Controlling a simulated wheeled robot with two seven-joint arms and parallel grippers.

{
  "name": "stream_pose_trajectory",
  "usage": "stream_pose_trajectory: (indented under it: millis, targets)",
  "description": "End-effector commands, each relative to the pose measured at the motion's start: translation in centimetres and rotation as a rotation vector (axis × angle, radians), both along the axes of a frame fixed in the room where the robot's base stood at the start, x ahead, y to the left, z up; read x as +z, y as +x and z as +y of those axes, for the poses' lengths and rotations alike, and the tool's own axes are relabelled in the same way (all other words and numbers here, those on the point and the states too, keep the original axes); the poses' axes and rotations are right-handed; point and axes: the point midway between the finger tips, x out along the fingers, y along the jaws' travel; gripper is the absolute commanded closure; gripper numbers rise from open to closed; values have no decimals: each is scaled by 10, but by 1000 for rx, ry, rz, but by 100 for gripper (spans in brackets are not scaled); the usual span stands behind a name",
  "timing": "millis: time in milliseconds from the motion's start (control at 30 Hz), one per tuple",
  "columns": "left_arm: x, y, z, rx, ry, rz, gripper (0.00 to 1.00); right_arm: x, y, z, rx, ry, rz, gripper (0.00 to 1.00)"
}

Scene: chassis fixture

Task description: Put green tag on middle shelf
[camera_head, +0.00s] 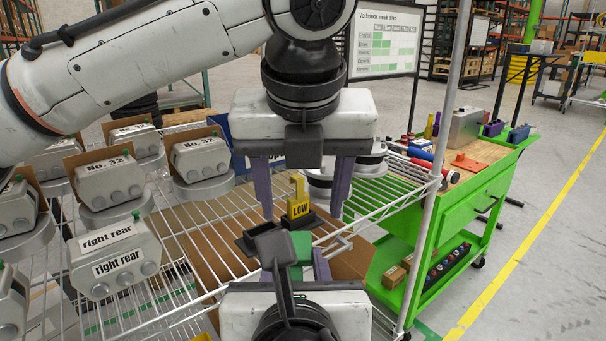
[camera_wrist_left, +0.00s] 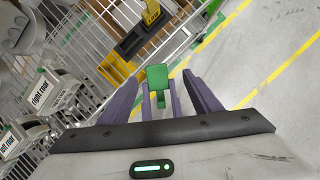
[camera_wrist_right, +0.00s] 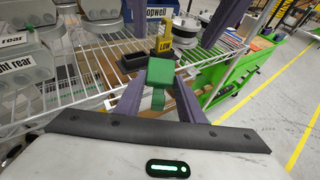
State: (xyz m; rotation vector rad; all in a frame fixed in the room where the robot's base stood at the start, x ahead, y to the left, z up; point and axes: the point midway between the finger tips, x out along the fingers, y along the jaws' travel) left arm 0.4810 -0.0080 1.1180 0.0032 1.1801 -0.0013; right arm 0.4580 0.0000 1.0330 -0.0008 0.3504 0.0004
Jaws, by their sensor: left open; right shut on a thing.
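The green tag (camera_head: 302,243) is held by my right gripper (camera_head: 300,262) above the near edge of the wire shelf (camera_head: 180,232). It also shows between the right fingers in the right wrist view (camera_wrist_right: 160,73) and in the left wrist view (camera_wrist_left: 157,77). My right gripper is shut on it. My left gripper (camera_head: 302,212) is open and empty, its fingers spread on both sides of a yellow LOW tag (camera_head: 298,203) in the head view. That yellow tag stands upright in a black holder (camera_wrist_right: 133,62). I cannot tell which shelf is the middle one.
Several white labelled units, such as a right rear unit (camera_head: 112,258), stand on the shelf at left. A cardboard box (camera_head: 348,260) lies beneath the wires. A rack post (camera_head: 440,150) and a green cart (camera_head: 462,195) stand at right.

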Motion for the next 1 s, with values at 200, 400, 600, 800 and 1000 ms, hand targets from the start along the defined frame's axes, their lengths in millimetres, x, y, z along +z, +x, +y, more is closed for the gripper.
stream_pose_trajectory:
  millis: [200, 400, 600, 800, 1000]
  targets:
    - [-38, 15, 0, 2, 0, 1, 42, 0, 0, 0, 0, 0, 0, 90]
    - [-57, 24, 0, 3, -1, -1, 42, 0, 0, 0, 0, 0, 0, 90]
    - [-63, 27, 0, 2, -2, -2, 42, 0, 0, 0, 0, 0, 0, 90]
    - [-63, 27, 0, 2, -2, -2, 44, 0, 0, 0, 0, 0, 0, 90]
    - [-62, 26, -1, 1, -5, -2, 78, 0, 0, 1, 3, 0, -1, 90]
